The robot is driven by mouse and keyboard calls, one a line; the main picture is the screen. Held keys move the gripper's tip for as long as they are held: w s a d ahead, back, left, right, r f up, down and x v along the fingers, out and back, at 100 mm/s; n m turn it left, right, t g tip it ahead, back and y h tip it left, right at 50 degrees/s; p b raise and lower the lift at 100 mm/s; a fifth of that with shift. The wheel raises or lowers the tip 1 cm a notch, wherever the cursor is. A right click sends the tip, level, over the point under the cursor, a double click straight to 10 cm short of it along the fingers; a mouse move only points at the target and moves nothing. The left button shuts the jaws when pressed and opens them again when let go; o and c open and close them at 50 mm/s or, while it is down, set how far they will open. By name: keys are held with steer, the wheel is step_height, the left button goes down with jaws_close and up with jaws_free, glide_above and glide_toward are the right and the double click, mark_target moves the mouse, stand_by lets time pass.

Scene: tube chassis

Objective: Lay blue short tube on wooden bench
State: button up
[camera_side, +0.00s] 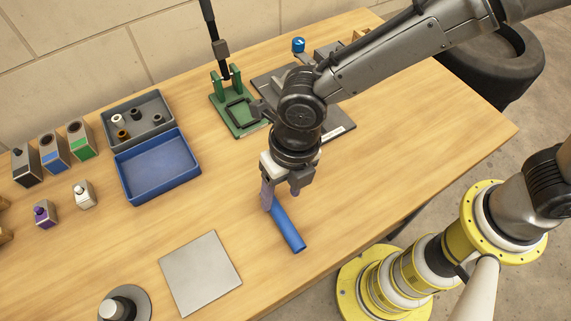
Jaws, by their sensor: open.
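The blue short tube (289,230) lies on the wooden bench (350,210), right of the grey square plate. Its near end points to the lower right, and its upper end is partly hidden behind a finger. My gripper (281,197) is open, pointing down at the tube's upper end. One finger is left of the tube and the other is to its upper right. I cannot tell whether either finger touches it.
A grey square plate (200,272) lies left of the tube. A blue tray (157,168) and a grey bin (152,135) with small parts stand farther left. A green fixture (238,117) with an upright lever stands behind my arm. The bench right of the tube is clear.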

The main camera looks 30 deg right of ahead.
step_height(320, 180, up, 10)
steer(key=d, duration=0.1)
steer(key=shift+s+f, duration=0.15)
steer(key=shift+f, duration=0.05)
steer(key=d+r+m+t, duration=0.1)
steer(key=d+r+m, duration=0.3)
steer(key=d+m, duration=0.55)
steer(key=d+r+m+t, duration=0.2)
steer(key=d+r+m, duration=0.2)
steer(key=d+m, duration=0.55)
steer(key=s+d+m+t+h, duration=0.1)
steer(key=s+d+m+t, duration=0.1)
steer(key=s+d+m, duration=0.7)
steer(key=d+m, duration=0.5)
steer(key=m, duration=0.3)
steer(key=shift+d+f+h, duration=0.3)
steer(key=shift+d+f, duration=0.05)
steer(key=shift+f, duration=0.05)
